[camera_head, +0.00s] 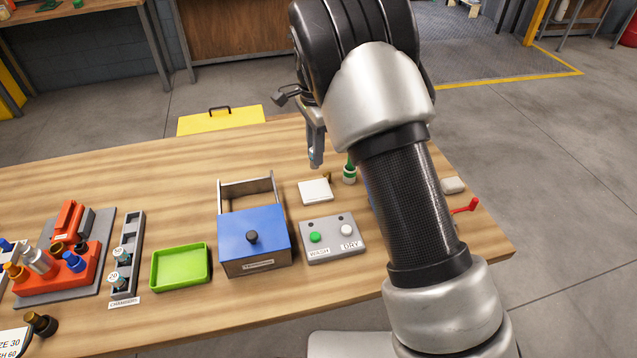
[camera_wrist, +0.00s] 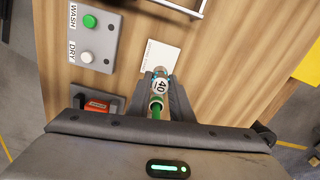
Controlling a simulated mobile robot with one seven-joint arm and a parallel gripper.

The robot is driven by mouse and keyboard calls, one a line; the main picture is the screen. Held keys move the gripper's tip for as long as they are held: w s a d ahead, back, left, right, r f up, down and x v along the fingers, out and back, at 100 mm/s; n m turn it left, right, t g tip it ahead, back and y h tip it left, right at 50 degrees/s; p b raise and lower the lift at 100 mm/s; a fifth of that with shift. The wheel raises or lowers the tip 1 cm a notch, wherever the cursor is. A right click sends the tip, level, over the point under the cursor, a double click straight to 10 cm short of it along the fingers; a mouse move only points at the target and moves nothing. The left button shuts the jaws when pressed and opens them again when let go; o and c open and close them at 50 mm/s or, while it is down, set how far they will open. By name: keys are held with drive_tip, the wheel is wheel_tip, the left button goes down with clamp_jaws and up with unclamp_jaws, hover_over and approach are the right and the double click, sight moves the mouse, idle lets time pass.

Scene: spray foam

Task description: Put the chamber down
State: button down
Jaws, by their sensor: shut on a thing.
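The chamber (camera_wrist: 160,86), a small pale cylinder with a "40" label and teal trim, is between the fingers of my gripper (camera_wrist: 162,100) in the wrist view. My gripper is shut on it. Something green shows just behind the chamber; I cannot tell whether they touch. In the head view, my gripper (camera_head: 317,150) shows in part, above the back of the table, with my arm covering the rest. The chamber rack (camera_head: 127,255), labelled "CHAMBERS", stands left of the green tray and holds chambers marked "50" and "20".
A green tray (camera_head: 181,267), a blue-fronted box (camera_head: 254,240) and a WASH/DRY button panel (camera_head: 330,240) stand in a row. A white pad (camera_head: 315,192) lies behind the panel, with a green-topped item (camera_head: 349,173) beside it. A red handle (camera_head: 465,206) is at the right.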

wheel_tip(320, 180, down, 8)
drive_tip(key=shift+f, duration=0.25)
drive_tip(key=shift+f, duration=0.1)
drive_tip(key=shift+f, duration=0.15)
drive_tip(key=c, duration=1.6)
unclamp_jaws()
